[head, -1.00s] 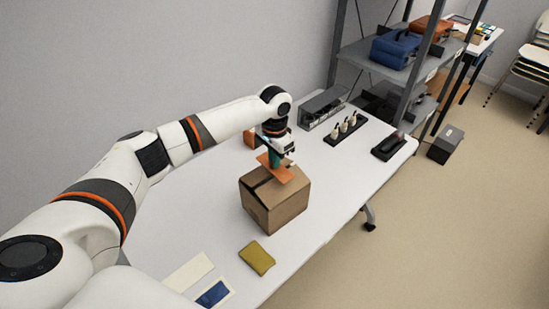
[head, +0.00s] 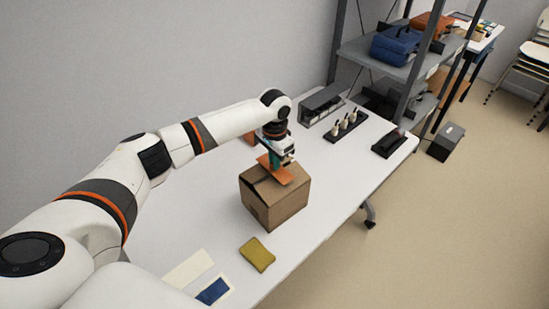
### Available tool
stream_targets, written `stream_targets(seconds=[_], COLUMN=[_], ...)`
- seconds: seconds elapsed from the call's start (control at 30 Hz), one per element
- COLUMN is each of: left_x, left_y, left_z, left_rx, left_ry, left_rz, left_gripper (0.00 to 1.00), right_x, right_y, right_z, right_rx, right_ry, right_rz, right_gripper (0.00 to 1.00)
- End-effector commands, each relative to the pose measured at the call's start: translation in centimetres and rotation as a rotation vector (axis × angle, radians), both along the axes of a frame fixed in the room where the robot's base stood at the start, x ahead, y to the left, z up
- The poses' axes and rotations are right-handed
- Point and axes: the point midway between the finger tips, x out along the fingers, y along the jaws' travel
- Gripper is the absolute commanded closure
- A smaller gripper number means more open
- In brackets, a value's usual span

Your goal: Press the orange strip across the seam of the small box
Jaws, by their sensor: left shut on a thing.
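The small cardboard box (head: 277,207) stands on the white table, with its seamed top facing up. The orange strip (head: 279,176) is at the top of the box, under my left gripper (head: 277,164). My left gripper points down over the box and is shut on the strip. Part of the strip and part of the box top are hidden by the gripper. I cannot tell whether the strip touches the box all along its length. My right gripper is not in view.
On the white table (head: 335,195) a mustard-coloured pad (head: 257,254) lies in front of the box. A black rack with several small white bottles (head: 346,126), a grey bin (head: 322,105) and a black tray (head: 388,144) stand farther back. The table right of the box is clear.

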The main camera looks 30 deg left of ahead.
Motion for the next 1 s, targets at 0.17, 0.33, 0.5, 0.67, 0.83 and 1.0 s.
stream_targets(seconds=[0.17,0.33,0.5,0.67,0.83,1.0], left_x=[0.0,0.0,0.0,0.0,0.0,0.0], left_y=[0.0,0.0,0.0,0.0,0.0,0.0], left_z=[-0.6,-1.1,-1.7,-2.1,-2.7,-3.2], left_rx=[-0.001,-0.001,-0.001,-0.001,0.0,0.0], left_ry=[0.0,0.001,0.001,0.001,0.001,0.0], left_rz=[0.001,0.001,0.001,0.0,-0.001,-0.001], left_gripper=[1.0,1.0,1.0,1.0,1.0,1.0], right_x=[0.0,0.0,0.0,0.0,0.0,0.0], right_y=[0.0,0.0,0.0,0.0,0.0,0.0], right_z=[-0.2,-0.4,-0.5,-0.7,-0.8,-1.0], right_rx=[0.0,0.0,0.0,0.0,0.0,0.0], right_ry=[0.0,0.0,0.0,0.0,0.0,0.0], right_rz=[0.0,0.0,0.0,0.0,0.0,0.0], right_gripper=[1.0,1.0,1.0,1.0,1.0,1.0])
